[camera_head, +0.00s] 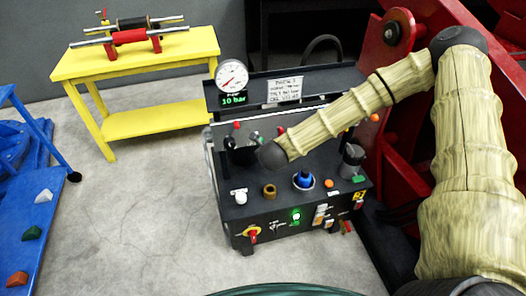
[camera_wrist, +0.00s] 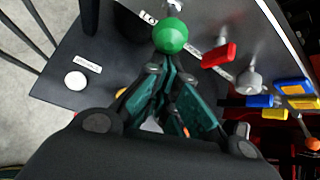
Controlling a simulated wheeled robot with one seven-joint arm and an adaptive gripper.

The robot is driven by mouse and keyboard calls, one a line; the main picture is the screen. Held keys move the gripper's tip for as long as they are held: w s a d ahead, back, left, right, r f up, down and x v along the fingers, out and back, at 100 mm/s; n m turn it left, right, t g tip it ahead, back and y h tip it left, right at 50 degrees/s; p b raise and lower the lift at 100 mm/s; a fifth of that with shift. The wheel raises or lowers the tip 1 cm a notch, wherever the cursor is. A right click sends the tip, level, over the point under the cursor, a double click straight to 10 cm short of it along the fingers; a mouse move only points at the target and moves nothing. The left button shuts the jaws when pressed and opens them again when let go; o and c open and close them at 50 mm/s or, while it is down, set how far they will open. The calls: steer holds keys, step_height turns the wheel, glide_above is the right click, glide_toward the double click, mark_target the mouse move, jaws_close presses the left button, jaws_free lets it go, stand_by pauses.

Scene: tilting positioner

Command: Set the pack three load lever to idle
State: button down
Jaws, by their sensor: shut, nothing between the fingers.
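A black control console (camera_head: 280,208) stands in the middle of the head view, with a sign (camera_head: 286,90) that seems to read Pack 3. My gripper (camera_head: 242,153) is low over the console's left part, at the end of my arm. In the wrist view my gripper (camera_wrist: 168,75) has its teal fingers shut and empty. A green ball knob (camera_wrist: 170,36) is just beyond the fingertips; I cannot tell whether they touch.
A gauge (camera_head: 232,75) over a "10 bar" display stands at the console's back. A white button (camera_head: 239,196), brown ring (camera_head: 269,191) and blue knob (camera_head: 304,179) line its front. Blue and yellow handles (camera_wrist: 292,87) are right in the wrist view. A yellow table (camera_head: 140,75) stands left.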

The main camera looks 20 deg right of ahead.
steer(key=shift+w, duration=0.1)
stand_by(0.4)
step_height(320, 180, down, 4)
steer(key=s+r+b, duration=0.1)
steer(key=s+b, duration=0.1)
steer(key=b, duration=0.1)
steer(key=d+v, duration=0.1)
steer(key=v, duration=0.8)
steer(key=shift+r+b, duration=0.3)
steer(key=shift+r, duration=0.2)
steer(key=shift+s+f, duration=0.1)
steer(key=shift+s, duration=0.1)
